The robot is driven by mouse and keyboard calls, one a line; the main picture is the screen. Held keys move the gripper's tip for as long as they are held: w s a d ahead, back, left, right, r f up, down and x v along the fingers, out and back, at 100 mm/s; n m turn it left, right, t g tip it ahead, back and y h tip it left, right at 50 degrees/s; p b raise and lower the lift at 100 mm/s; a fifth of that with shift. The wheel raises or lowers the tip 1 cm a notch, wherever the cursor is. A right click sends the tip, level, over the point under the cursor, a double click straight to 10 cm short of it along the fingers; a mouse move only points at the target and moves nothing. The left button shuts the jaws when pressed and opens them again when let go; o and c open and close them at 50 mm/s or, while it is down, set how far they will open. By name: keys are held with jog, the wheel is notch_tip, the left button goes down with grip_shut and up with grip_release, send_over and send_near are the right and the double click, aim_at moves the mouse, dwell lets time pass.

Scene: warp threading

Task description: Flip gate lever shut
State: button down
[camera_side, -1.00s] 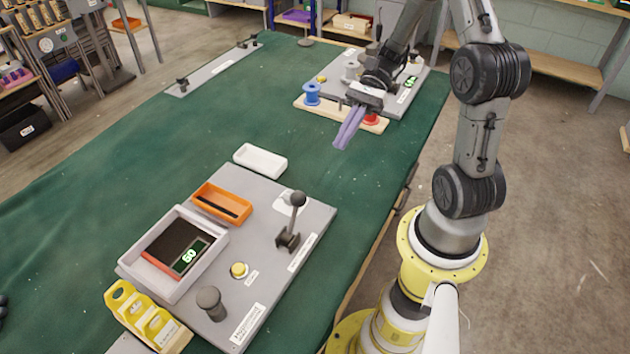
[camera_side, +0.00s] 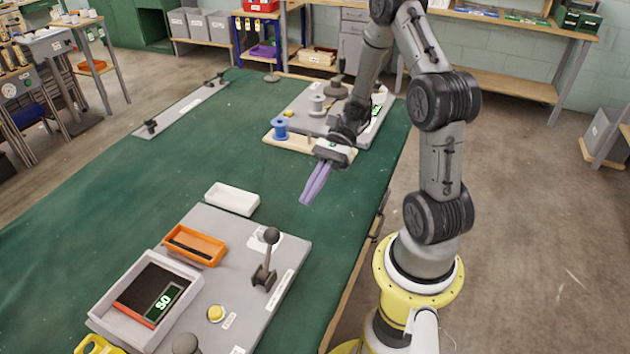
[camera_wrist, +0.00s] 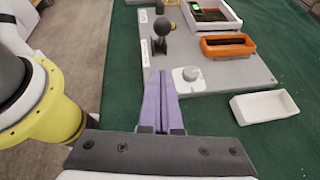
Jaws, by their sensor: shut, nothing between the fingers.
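The lever (camera_side: 266,262) is a dark stick with a black ball on a small bracket. It stands roughly upright on the right side of the grey panel (camera_side: 275,305). My gripper (camera_side: 310,196) has purple fingers, held together and empty. It hangs over the green cloth, behind and to the right of the lever, apart from it.
An orange tray (camera_side: 195,245) and a framed display box (camera_side: 148,305) sit on the panel. A yellow button (camera_side: 216,313) is left of the lever. A white tray (camera_side: 232,198) lies behind the panel. A second panel with spools (camera_side: 280,127) stands at the back.

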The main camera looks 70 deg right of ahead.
jog(key=x, duration=0.5)
jog(key=shift+a, duration=0.2)
jog(key=shift+w+a+r, duration=0.1)
jog(key=shift+a+r, duration=0.15)
jog(key=shift+a, duration=0.25)
jog(key=shift+w+a+r, duration=0.1)
jog(key=shift+a+r, duration=0.1)
jog(key=shift+a, duration=0.3)
jog(key=shift+w+a+r, duration=0.15)
jog(key=shift+a+r, duration=0.05)
jog(key=shift+a, duration=0.45)
jog(key=shift+r, duration=0.15)
